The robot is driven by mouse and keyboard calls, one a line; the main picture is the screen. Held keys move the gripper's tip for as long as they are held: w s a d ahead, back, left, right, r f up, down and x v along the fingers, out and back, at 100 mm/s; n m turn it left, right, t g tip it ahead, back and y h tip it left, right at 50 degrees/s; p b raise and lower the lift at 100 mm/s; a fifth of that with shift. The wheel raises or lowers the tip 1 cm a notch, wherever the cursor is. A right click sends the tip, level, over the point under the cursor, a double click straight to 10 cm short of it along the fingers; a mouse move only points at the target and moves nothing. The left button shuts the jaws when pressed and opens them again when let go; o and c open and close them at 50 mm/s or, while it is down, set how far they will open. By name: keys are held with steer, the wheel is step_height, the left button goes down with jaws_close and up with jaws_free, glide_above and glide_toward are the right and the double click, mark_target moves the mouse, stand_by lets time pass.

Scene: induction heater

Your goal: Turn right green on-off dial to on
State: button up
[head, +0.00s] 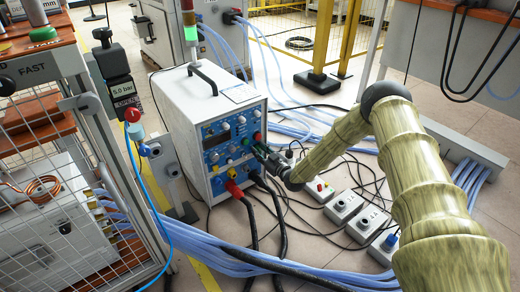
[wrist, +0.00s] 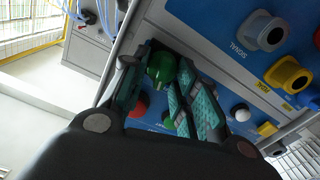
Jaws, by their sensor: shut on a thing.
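In the wrist view the green dial (wrist: 162,70) lies between the tips of my two fingers. My gripper (head: 262,152) comes from the right and is shut on this dial; it also shows in the wrist view (wrist: 158,78) with teal finger pads. The fingers partly cover the dial, so its pointer and setting cannot be read. A second green part (wrist: 168,122) shows behind the fingers.
Red (wrist: 140,106), yellow (wrist: 288,75) and white (wrist: 239,113) panel parts sit close to my fingers. Small switch boxes (head: 343,207) and blue hoses (head: 240,257) lie on the floor.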

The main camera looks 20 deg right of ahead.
steer(key=m, duration=0.4)
steer(key=m+p, duration=0.1)
steer(key=m, duration=0.6)
steer(key=shift+w+d+f+m+p, duration=0.1)
steer(key=shift+d+f+m+p, duration=0.05)
steer(key=shift+d+m+p, duration=0.2)
stand_by(0.4)
steer(key=o, duration=0.6)
steer(key=shift+o, duration=0.2)
steer(key=v, duration=1.2)
